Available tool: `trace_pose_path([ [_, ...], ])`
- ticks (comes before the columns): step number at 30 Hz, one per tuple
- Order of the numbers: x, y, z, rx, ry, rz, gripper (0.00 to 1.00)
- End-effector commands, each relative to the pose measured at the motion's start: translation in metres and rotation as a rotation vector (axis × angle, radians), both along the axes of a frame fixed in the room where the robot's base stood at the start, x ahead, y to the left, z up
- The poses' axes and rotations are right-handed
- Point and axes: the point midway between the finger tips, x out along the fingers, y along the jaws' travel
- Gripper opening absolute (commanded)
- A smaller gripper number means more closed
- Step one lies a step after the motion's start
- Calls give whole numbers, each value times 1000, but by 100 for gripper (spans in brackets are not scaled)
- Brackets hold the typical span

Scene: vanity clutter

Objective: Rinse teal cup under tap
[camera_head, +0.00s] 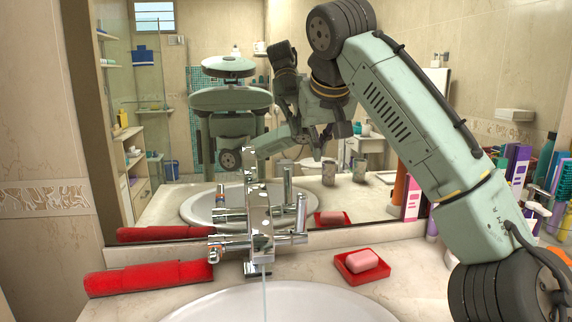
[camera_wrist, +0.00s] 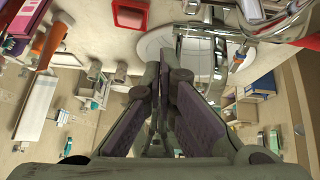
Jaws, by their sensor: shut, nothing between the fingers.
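The chrome tap (camera_head: 262,218) stands at the back of the white basin (camera_head: 285,300), and a thin stream of water falls from it. The tap also shows large at the top right of the wrist view (camera_wrist: 258,22). My gripper (camera_wrist: 165,75) is shut with nothing between its fingers. In the head view, my arm reaches up from the right and bends over in front of the mirror, and its end overlaps reflections. I cannot make out the teal cup for certain in either view.
A red dish (camera_head: 350,273) with pink soap (camera_head: 362,261) lies right of the tap. A red rolled towel (camera_head: 150,278) lies left. Bottles and boxes crowd the right side. The mirror (camera_head: 150,190) behind the counter reflects my body and the room.

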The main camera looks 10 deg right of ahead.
Motion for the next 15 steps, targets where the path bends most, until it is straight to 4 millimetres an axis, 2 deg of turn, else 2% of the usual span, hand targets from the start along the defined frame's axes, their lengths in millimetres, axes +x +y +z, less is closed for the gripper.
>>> trace_pose_path([
  [3, -15, 10, 7, 86, 57, -28, 0],
  [6, -17, 13, 5, 109, 74, -37, 0],
  [11, -7, 12, -12, 109, 76, -38, 0],
  [15, 7, 12, -34, 108, 76, -39, 0],
])
